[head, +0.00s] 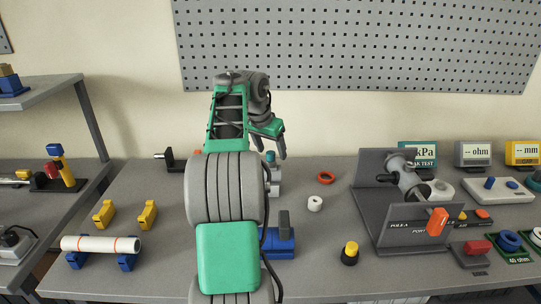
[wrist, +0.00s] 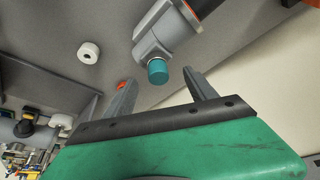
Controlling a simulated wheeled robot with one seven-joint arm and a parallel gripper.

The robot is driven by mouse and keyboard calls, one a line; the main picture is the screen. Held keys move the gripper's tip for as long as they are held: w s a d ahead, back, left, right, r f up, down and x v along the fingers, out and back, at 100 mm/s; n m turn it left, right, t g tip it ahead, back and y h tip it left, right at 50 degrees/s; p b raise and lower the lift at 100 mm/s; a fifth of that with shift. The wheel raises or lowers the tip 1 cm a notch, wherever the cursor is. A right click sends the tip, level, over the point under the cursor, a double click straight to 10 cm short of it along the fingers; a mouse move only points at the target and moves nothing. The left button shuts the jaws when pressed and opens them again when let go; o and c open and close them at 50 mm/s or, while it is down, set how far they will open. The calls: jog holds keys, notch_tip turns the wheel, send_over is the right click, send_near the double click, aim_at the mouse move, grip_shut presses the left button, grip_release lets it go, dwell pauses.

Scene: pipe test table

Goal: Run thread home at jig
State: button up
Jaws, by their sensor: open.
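My gripper (head: 276,145) is open and empty at the back of the bench. In the wrist view its two fingers stand apart (wrist: 161,88). A grey fitting (wrist: 168,38) with a teal end (wrist: 157,72) lies just beyond the fingertips, with the teal end in line with the gap between them. I see no contact. In the head view the teal end (head: 270,157) and part of the grey fitting (head: 275,180) show beside my arm, which hides the rest. A blue block with a grey upright (head: 279,241) stands nearer, partly behind my arm.
A white ring (head: 315,203) and an orange ring (head: 326,178) lie to the right. A yellow-topped knob (head: 350,253) and the grey leak-test stand (head: 408,225) are further right. A white pipe (head: 101,244) rests on blue supports at left, near yellow clamps (head: 104,214).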

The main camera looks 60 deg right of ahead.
jog(key=n+b, duration=0.1)
jog(key=b, duration=0.2)
jog(key=shift+f+n+t, duration=0.3)
jog(key=shift+f, duration=0.05)
jog(key=n+t+b, duration=0.1)
jog(key=n+b, duration=0.2)
jog(key=b, duration=0.1)
jog(key=shift+s+b, duration=0.1)
jog(key=shift+b, duration=0.2)
jog(key=shift+r+n+t, duration=0.3)
jog(key=shift+n, duration=0.3)
jog(key=shift+r, duration=0.1)
jog(key=shift+p, duration=0.3)
